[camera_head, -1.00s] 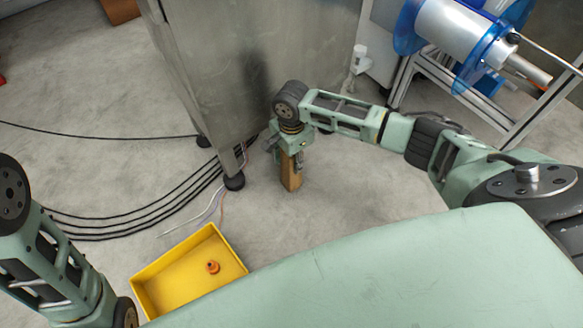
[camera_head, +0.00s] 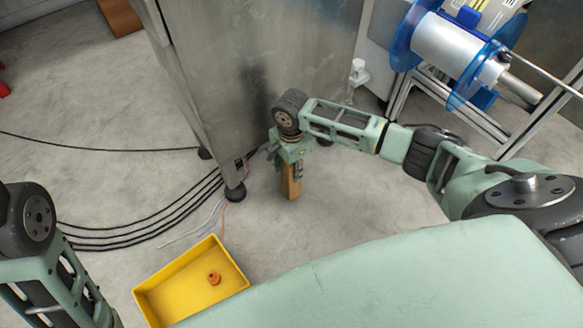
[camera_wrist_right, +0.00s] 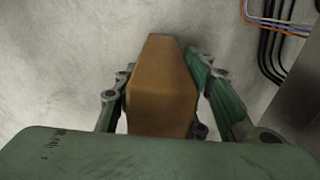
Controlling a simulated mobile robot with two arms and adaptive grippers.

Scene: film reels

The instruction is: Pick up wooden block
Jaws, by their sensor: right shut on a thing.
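The wooden block (camera_head: 291,182) is an upright brown block below my right gripper (camera_head: 293,165) in the head view, beside the metal cabinet. In the right wrist view the block (camera_wrist_right: 162,90) stands between the two fingers of my right gripper (camera_wrist_right: 163,105), which is shut on it. The fingers hide part of its sides. Whether its lower end touches the floor I cannot tell. My left arm shows at the lower left of the head view, but its gripper is out of the frame.
A yellow bin (camera_head: 168,297) with a small orange part (camera_head: 214,278) lies on the floor at lower left. The metal cabinet (camera_head: 262,75) stands close behind my right gripper. Black cables (camera_head: 150,225) run along the floor. A blue-flanged reel (camera_head: 447,47) is at upper right.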

